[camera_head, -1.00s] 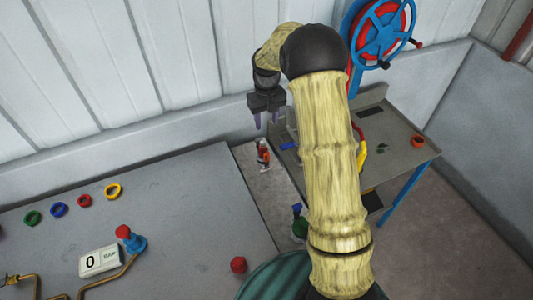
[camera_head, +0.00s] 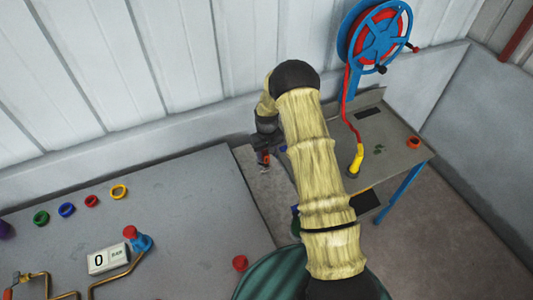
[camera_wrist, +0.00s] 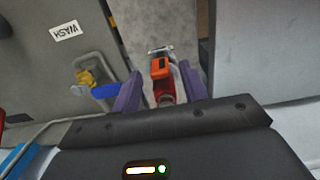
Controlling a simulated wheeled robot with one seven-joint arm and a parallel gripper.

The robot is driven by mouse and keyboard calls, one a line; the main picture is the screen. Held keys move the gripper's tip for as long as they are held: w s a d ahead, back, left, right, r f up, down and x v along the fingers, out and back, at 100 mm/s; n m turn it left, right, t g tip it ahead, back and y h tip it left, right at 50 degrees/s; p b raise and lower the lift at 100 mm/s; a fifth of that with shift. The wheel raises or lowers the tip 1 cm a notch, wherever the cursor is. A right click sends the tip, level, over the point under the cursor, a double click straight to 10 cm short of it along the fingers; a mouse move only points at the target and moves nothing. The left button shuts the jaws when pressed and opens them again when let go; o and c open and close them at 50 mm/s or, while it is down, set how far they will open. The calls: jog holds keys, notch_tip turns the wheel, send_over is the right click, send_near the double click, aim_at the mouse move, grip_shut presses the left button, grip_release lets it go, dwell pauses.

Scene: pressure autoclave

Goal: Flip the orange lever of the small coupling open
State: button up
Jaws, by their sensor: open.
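The small coupling (camera_wrist: 166,90) has a red body and a metal end, and its orange lever (camera_wrist: 160,67) shows on top in the wrist view. My gripper (camera_wrist: 160,71) is open, with one purple finger on each side of the coupling. I cannot tell whether a finger touches it. In the head view, the coupling (camera_head: 264,158) is a small red-orange spot just below my dark gripper (camera_head: 266,143). The fingertips are hard to make out there.
A valve with a blue handle (camera_wrist: 105,91) stands left of my gripper, near a WASH label (camera_wrist: 65,31). A grey bench (camera_head: 170,210) lies left in the head view. A table with a yellow nozzle (camera_head: 357,158) and a hose reel (camera_head: 377,38) stand right.

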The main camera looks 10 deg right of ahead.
jog(key=shift+f, duration=0.9)
jog(key=shift+c, duration=0.4)
grip_shut()
